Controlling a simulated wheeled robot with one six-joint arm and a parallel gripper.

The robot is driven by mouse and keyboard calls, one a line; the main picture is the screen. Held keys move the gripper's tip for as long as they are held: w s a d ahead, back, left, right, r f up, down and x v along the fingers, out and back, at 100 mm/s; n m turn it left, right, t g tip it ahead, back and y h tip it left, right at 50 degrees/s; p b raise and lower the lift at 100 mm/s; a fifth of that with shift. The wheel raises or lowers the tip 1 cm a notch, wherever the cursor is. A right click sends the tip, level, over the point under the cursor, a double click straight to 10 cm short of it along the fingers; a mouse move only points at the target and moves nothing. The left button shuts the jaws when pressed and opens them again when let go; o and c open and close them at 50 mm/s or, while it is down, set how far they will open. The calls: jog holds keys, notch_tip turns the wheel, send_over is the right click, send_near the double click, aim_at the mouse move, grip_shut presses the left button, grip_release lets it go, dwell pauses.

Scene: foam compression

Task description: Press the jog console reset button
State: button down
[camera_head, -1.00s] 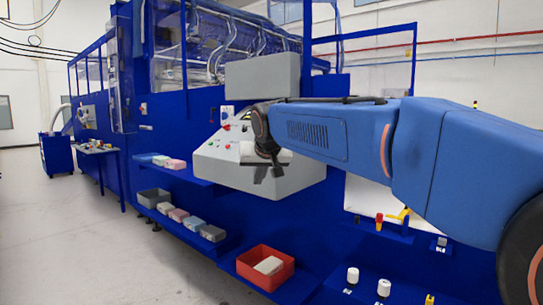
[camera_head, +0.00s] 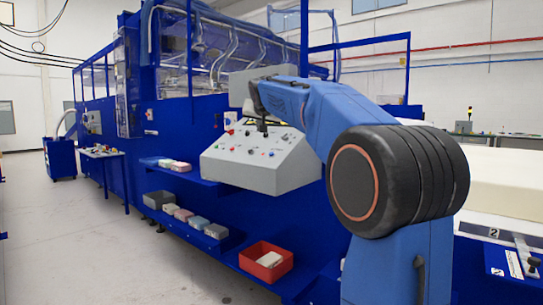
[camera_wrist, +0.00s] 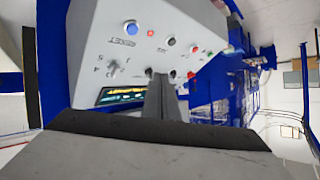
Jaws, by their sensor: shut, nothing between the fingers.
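The grey jog console (camera_head: 272,180) has a sloped panel with several coloured buttons and knobs. In the wrist view its panel (camera_wrist: 85,50) appears turned, with a blue button (camera_wrist: 130,27), a small red square (camera_wrist: 151,33), a dark button (camera_wrist: 170,40) and a red button (camera_wrist: 194,47). My gripper (camera_head: 263,127) is over the upper part of the panel, pointing down. In the wrist view its fingers (camera_wrist: 160,80) are shut and empty, near the dark knobs; contact cannot be told.
A dark screen (camera_wrist: 120,96) shows beside the fingers in the wrist view. Below the console, a red bin (camera_head: 266,272) holds a pale block, and shelves at left carry foam blocks (camera_head: 183,215). A large white foam slab (camera_head: 480,180) lies at right.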

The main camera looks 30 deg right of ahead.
jog(key=shift+f, duration=0.1)
jog(key=shift+w+d+f, duration=0.25)
jog(key=shift+d+f, duration=0.45)
jog(key=shift+f, duration=0.55)
jog(key=shift+w+d+f, duration=0.3)
jog(key=shift+d+f, duration=0.45)
jog(key=shift+f, duration=0.45)
jog(key=shift+w+d+f, duration=0.25)
jog(key=shift+d+f, duration=0.45)
jog(key=shift+f, duration=0.55)
jog(key=shift+f, duration=0.1)
jog(key=shift+d+f, duration=0.2)
jog(key=shift+f, duration=0.05)
jog(key=shift+w+d+f, duration=0.15)
jog(key=shift+d+f, duration=0.05)
jog(key=shift+f, duration=0.2)
dwell(0.4)
dwell(0.4)
jog(key=shift+a+r, duration=0.4)
jog(key=shift+r, duration=0.35)
jog(key=shift+s+a+r, duration=0.2)
jog(key=shift+a+r, duration=0.2)
jog(key=shift+r, duration=0.3)
jog(key=shift+s+a+r, duration=0.2)
jog(key=shift+a+r, duration=0.25)
jog(key=shift+r, duration=0.3)
jog(key=shift+s+a+r, duration=0.2)
jog(key=shift+a+r, duration=0.2)
jog(key=shift+r, duration=0.3)
